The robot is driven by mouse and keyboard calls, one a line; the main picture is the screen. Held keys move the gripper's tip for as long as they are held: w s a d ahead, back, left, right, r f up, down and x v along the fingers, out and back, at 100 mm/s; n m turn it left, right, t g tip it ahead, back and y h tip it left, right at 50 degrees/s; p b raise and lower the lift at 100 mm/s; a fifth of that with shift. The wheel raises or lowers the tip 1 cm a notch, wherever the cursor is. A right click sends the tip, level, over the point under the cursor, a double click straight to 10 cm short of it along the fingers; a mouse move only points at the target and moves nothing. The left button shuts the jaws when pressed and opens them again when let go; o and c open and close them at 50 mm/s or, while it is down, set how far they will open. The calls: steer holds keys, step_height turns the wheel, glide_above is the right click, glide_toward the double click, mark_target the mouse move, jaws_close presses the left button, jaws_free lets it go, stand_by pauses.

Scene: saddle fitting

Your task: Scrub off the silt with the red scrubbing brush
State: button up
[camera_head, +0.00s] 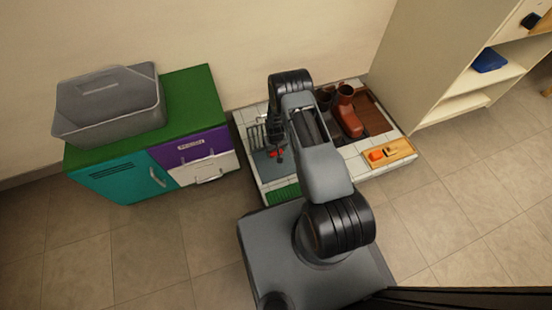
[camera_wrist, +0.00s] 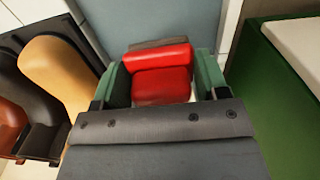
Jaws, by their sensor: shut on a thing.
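My gripper (camera_wrist: 162,80) is shut on the red scrubbing brush (camera_wrist: 163,75), with a green fingertip on each side of its red block. A dark strip shows at the brush's far edge. The brush is over a grey-blue surface (camera_wrist: 165,22); I cannot tell whether it touches it. In the head view the red brush (camera_head: 276,153) is a small patch at the left part of the low tiled platform (camera_head: 245,118), beyond my arm. My gripper is mostly hidden there by my arm. I cannot make out any silt clearly.
A brown boot (camera_head: 346,112) and a wooden tray with an orange item (camera_head: 379,154) are right of my arm. Tan and dark rounded shapes (camera_wrist: 60,65) stand left of the brush. A cabinet (camera_head: 122,178) with a grey bin (camera_head: 108,103) stands left; shelves (camera_head: 470,100) stand right.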

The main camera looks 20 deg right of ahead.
mark_target(276, 153)
steer(key=f, duration=0.2)
steer(key=f+b, duration=0.1)
steer(key=f, duration=0.1)
steer(key=shift+s, duration=0.25)
steer(key=shift+f+b, duration=2.5)
steer(key=shift+f, duration=1.2)
steer(key=shift+a+r, duration=0.1)
steer(key=shift+a, duration=1.85)
steer(key=shift+d, duration=1.9)
step_height(276, 153, up, 2)
steer(key=shift+d+r+p, duration=0.15)
steer(key=shift+p, duration=0.6)
steer(key=shift+r+p, duration=1.95)
steer(key=shift+r, duration=0.9)
